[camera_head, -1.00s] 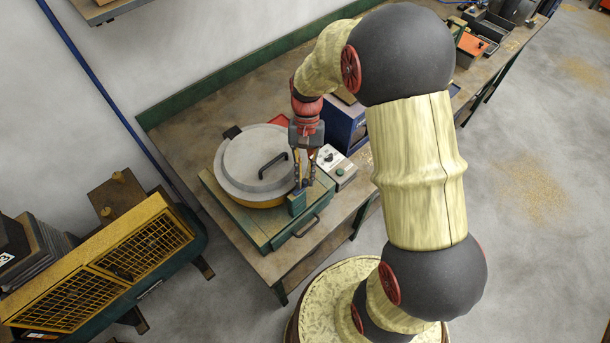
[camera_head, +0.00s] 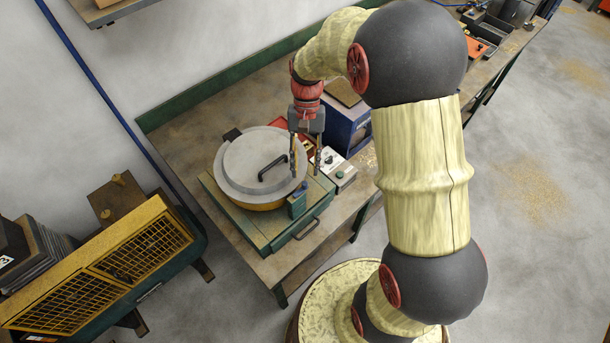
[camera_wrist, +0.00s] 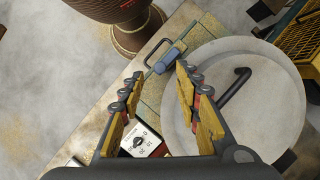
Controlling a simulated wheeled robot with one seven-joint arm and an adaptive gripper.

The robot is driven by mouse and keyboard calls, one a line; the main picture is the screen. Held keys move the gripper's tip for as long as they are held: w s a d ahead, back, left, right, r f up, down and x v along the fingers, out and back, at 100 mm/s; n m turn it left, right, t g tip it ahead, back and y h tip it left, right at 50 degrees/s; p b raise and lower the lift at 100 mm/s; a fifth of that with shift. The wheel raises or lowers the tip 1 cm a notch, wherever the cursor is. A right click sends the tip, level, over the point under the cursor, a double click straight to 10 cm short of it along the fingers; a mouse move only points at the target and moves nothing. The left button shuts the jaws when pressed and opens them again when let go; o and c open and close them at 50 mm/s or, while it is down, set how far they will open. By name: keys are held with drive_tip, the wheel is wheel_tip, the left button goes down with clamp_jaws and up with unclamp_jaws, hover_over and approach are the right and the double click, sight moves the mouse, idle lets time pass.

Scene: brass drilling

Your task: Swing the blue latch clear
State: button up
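The blue latch (camera_head: 297,205) stands at the front right edge of the round grey lid (camera_head: 240,160), on the green base (camera_head: 265,230). In the wrist view the latch (camera_wrist: 170,59) is a short blue-grey piece beside the lid's rim, just beyond my fingertips. My gripper (camera_head: 306,173) is above the latch and slightly behind it, near the lid's right rim. In the wrist view my gripper (camera_wrist: 158,80) has its two yellow-padded fingers well apart with nothing between them. The fingers look clear of the latch; the exact gap cannot be told.
The lid has a black bent handle (camera_head: 272,167). A control box with a dial (camera_head: 334,166) stands right of the base, close to my fingers. A dark metal handle (camera_head: 307,229) sticks out at the base's front. A blue box (camera_head: 347,120) stands behind. Bare bench (camera_head: 190,125) lies at the back left.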

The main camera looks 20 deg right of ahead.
drive_tip(key=v, duration=0.7)
idle(0.4)
drive_tip(key=s+a+f+n+t+h+b, duration=0.1)
drive_tip(key=s+t+b, duration=0.3)
drive_tip(key=s+b, duration=0.4)
drive_tip(key=s+a+f+n+t+h+b, duration=0.1)
drive_tip(key=s+a+n+t+b, duration=0.2)
drive_tip(key=s+b, duration=0.5)
drive_tip(key=s+n+t, duration=0.1)
drive_tip(key=t, duration=0.1)
drive_tip(key=shift+s+a+f+n+t, duration=0.25)
drive_tip(key=shift+a+f+n+t, duration=0.05)
drive_tip(key=shift+a+f, duration=0.05)
